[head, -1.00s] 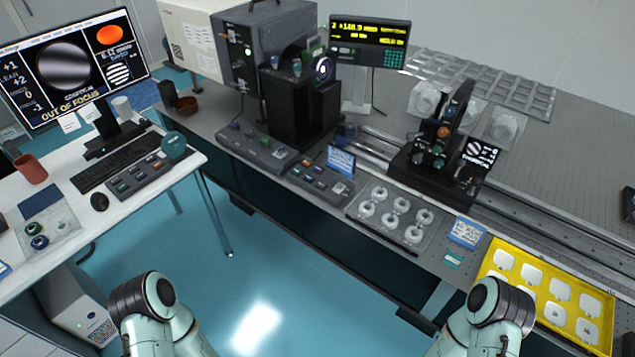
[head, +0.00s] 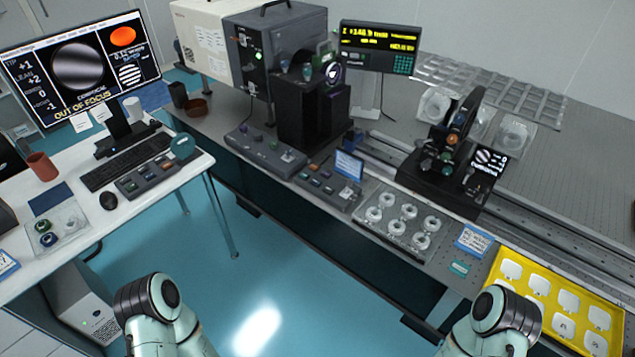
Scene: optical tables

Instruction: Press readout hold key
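The digital readout (head: 378,46) stands on a pale post at the back of the optical table, with yellow digits on a dark screen. A small green keypad (head: 403,64) is at the right end of its face. Its key labels are too small to read, so I cannot tell which key is hold. Only links of my two arms show at the bottom left and bottom right edges. Neither gripper is in view, and nothing of mine is near the readout.
A dark control box (head: 330,188) and another control box (head: 265,148) lie along the optical table's front edge. Behind them stands a large grey instrument (head: 275,45). A lens tray (head: 403,217) and yellow tray (head: 530,281) are further right. The blue floor (head: 270,275) ahead is clear.

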